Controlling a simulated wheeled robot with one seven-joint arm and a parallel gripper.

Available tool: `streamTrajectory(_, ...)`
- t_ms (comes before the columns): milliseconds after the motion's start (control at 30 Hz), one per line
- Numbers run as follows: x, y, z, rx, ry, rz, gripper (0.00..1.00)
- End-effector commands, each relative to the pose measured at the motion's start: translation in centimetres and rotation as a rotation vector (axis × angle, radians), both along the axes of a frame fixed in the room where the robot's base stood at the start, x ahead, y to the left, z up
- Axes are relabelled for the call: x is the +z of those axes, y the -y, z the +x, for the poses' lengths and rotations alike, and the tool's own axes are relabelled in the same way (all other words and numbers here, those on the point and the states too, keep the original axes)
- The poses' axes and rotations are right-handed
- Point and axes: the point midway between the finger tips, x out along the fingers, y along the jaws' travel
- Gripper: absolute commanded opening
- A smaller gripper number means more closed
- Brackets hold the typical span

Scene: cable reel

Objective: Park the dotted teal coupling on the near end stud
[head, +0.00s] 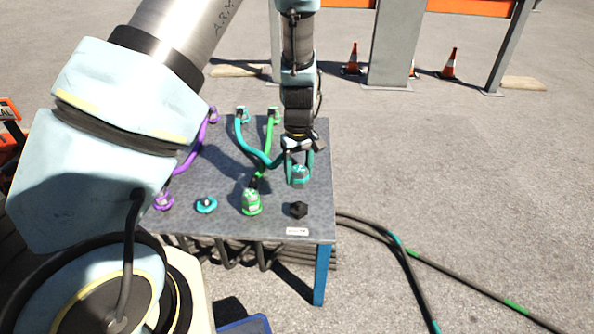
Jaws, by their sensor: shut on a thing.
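The teal coupling (300,176) is held in my gripper (299,164) above the right part of the grey table. Pale marks show on it, too small to read as dots for certain. Its teal cable (249,142) runs back to a teal fitting (242,115) at the table's far side. My gripper is shut on the coupling and points down. A black stud (298,210) stands bare at the table's near right corner, in front of and below the coupling, with a gap between them. The fingertips are partly hidden against the coupling.
On the table's (322,190) near edge are a green coupling (251,203), an empty-looking teal mount (206,205) and a purple coupling (162,201). A green cable (272,144) crosses the teal one. Cables (400,249) lie on the ground at right. Cones (449,65) stand far behind.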

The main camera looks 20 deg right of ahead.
Motion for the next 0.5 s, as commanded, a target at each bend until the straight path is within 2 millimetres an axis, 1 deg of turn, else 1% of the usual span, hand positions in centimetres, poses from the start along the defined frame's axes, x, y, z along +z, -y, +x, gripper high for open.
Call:
streamTrajectory(267, -2.6, 0.0, 0.0, -0.002, 0.0, 0.0, 0.0)
streamTrajectory(500, -5.3, 0.0, 0.0, -0.002, 0.0, 0.0, 0.0)
